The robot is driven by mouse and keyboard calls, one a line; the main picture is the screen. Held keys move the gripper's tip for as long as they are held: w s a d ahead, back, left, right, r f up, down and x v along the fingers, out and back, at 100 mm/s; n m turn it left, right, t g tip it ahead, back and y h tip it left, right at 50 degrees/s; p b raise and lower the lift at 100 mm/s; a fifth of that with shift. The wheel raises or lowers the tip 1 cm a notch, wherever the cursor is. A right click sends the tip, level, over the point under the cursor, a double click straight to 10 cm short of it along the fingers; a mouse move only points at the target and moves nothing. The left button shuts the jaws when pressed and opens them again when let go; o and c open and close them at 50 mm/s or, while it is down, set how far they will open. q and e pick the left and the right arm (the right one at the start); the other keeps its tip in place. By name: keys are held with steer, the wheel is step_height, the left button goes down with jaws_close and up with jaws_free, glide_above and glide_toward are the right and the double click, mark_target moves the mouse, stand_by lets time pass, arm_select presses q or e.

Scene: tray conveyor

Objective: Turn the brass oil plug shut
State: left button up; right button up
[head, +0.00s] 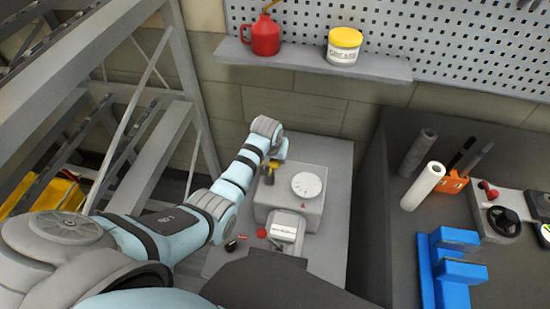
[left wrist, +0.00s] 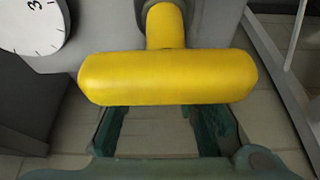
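A thick yellow T-shaped bar on a round stem fills the upper middle of the left wrist view; it matches the brass oil plug (left wrist: 168,78). Its stem enters a grey housing behind it, and the bar lies nearly level. In the head view the plug (head: 273,166) is a small yellow spot on the grey housing (head: 283,205), left of the white dial. My left gripper (left wrist: 160,125) is at the plug, its two dark green fingers apart. The bar hides the fingertips, and I see no grip on it. My right gripper is not in view.
The white dial (head: 307,185) sits on the housing, beside the plug. A metal rack (head: 165,110) stands at the left. A shelf (head: 375,66) with a red oil can (head: 265,37) is above. A dark bench (head: 395,245) with blue blocks is at the right.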

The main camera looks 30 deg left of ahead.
arm_select(q)
steer(key=shift+w, duration=0.1)
steer(key=c, duration=0.6)
steer(key=shift+f, duration=0.1)
jaws_close()
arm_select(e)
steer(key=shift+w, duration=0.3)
